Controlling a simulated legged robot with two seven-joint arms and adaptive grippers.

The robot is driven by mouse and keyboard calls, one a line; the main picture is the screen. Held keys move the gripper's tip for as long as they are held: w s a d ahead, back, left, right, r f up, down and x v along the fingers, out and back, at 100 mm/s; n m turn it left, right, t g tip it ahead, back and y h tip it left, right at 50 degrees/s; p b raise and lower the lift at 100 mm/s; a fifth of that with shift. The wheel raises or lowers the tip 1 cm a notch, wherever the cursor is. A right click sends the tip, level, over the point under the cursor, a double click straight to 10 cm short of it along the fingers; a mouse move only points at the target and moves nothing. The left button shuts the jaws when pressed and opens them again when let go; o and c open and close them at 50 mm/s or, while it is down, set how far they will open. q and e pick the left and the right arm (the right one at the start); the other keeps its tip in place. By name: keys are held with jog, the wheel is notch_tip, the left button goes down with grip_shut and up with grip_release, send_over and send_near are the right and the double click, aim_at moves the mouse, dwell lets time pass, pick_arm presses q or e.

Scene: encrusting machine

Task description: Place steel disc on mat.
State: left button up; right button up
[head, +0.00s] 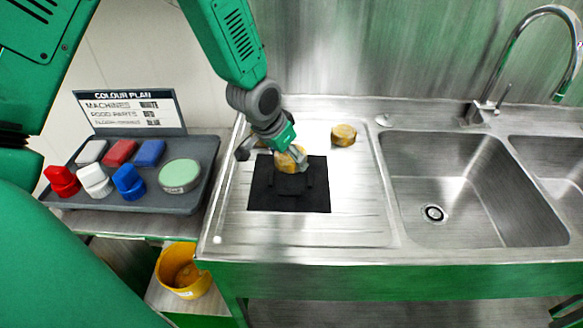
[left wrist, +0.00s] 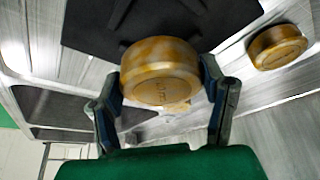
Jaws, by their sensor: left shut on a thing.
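My left gripper (head: 284,152) comes in from the upper left and is shut on a round disc (head: 290,160) with a stained yellow-brown surface. In the left wrist view my two fingers (left wrist: 165,92) clasp the sides of this disc (left wrist: 160,72). The disc is over the far part of the black mat (head: 262,196) on the steel drainboard. The mat also shows in the left wrist view (left wrist: 90,25). I cannot tell whether the disc touches the mat. My right gripper is not in view.
A second similar disc (head: 343,135) lies on the drainboard right of the mat. The sink basin (head: 470,190) is farther right, with a tall tap (head: 485,105). A dark tray (head: 195,190) of coloured brushes, pads and a sign (head: 130,111) stands left. A yellow bucket (head: 182,272) is below.

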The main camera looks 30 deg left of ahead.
aim_at(288, 180)
pick_arm(q)
jog(key=f, duration=0.3)
jog(key=shift+w+a+f, duration=0.2)
jog(key=shift+a+f, duration=0.1)
jog(key=shift+f, duration=0.45)
jog(key=shift+d+f, duration=0.15)
jog(key=shift+d, duration=0.25)
jog(key=o, duration=1.4)
jog(key=shift+f, duration=0.15)
jog(key=o, duration=0.3)
jog(key=shift+a, duration=0.25)
